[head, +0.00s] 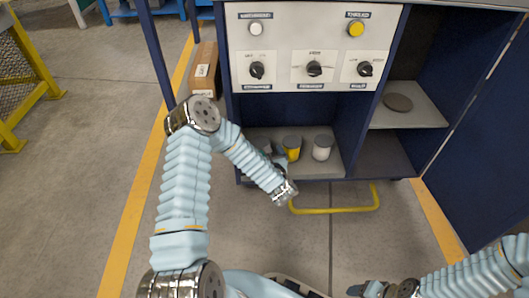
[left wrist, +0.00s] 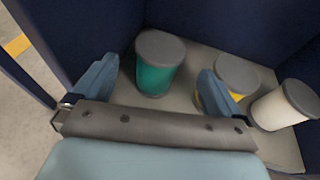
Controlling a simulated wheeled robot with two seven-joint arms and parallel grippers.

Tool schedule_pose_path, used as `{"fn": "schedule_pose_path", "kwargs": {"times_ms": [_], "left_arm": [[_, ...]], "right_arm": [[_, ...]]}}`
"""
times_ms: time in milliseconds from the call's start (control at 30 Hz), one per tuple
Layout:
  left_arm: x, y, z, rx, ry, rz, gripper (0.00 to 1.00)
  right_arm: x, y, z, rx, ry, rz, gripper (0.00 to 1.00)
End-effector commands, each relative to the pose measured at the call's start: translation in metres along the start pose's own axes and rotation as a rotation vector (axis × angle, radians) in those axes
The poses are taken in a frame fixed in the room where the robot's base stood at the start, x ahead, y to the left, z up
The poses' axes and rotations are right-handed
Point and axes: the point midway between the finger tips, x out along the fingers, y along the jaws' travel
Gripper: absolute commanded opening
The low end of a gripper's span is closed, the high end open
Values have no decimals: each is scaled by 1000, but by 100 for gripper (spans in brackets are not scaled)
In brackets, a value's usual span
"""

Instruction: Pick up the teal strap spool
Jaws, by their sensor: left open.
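The teal strap spool (left wrist: 157,72) stands upright on the lower shelf in the left wrist view, a teal cylinder with grey ends. My left gripper (left wrist: 158,70) is open and empty, its two blue fingers apart on either side of the spool's line. The spool appears ahead of the fingers, and I cannot tell whether they reach around it. In the head view my left gripper (head: 279,160) is inside the lower cabinet bay, and the spool is mostly hidden by the arm. My right gripper (head: 368,289) is at the bottom edge, its jaws unclear.
A yellow spool (head: 292,146) stands close beside the right finger, and a white spool (head: 322,148) stands further right. The shelf (head: 325,167) has dark blue side walls. A control panel (head: 312,48) with knobs is above. A yellow bar (head: 340,210) lies in front.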

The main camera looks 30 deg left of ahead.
Motion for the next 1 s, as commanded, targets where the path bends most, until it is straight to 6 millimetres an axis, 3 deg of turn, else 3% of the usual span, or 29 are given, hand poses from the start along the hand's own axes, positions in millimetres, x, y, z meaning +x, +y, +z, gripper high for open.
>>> {"fn": "schedule_pose_path", "kwargs": {"times_ms": [533,833,1000], "left_arm": [[70,-1,-1,1,-2,-1,100],[76,-1,0,2,0,-3,100],[76,-1,0,3,0,-2,74]], "right_arm": [[13,5,0,1,3,1,63],[13,5,0,1,4,1,63],[13,5,0,1,4,1,63]]}}
